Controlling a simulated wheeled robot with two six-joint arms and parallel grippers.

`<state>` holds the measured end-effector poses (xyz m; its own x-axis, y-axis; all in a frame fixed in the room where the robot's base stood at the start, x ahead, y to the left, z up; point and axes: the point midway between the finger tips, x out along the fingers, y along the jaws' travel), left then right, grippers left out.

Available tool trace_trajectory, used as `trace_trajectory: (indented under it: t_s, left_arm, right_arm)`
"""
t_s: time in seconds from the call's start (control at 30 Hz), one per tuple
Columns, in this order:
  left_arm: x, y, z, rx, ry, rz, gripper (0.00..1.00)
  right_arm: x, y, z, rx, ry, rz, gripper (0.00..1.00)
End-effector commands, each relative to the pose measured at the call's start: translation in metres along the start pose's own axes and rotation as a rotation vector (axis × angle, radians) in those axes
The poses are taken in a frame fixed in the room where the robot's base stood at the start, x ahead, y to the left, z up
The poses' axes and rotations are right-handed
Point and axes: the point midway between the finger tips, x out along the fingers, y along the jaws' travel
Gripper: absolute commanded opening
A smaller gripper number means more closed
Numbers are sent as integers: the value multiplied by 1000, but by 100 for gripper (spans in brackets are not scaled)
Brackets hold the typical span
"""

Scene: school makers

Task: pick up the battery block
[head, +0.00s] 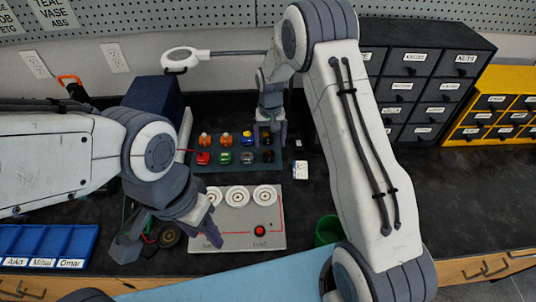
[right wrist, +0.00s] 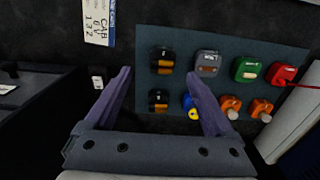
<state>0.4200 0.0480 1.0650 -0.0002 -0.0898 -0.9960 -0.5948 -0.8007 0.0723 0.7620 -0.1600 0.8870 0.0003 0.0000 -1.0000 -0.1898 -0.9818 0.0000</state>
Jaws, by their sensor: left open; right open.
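Two black-and-copper battery blocks sit in the right-hand column of the dark blue-grey mat (head: 215,177) in the head view. The front one (head: 267,156) shows clearly; the back one is mostly hidden by my right gripper (head: 270,138). In the right wrist view, one battery block (right wrist: 158,100) lies between the open, empty fingers of my right gripper (right wrist: 158,75). The other battery block (right wrist: 162,60) is just past the fingertips. I cannot tell whether a finger touches the blue block (right wrist: 190,102). My left gripper (head: 168,236) is open and empty at the front left.
Red (head: 203,158), green (head: 225,157), grey (head: 247,158) and orange (head: 206,140) blocks share the mat. A board (head: 220,240) with three round sockets and a red button lies in front. A white voltage card (head: 301,170) is right of the mat. Drawers (head: 420,90) stand behind.

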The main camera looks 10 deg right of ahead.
Motion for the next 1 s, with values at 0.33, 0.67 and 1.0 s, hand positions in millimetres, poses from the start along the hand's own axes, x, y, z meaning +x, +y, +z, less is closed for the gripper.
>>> trace_trajectory:
  t_s: [0.33,0.67,1.0]
  left_arm:
    - [-16,1,-1,0,0,0,50]
    - [-15,1,-1,0,0,0,50]
    - [-15,1,-1,0,0,0,50]
  right_arm:
    - [46,-5,-1,-2,-2,1,88]
    - [49,-7,-1,-4,0,0,69]
    - [49,-7,-1,-4,1,0,0]
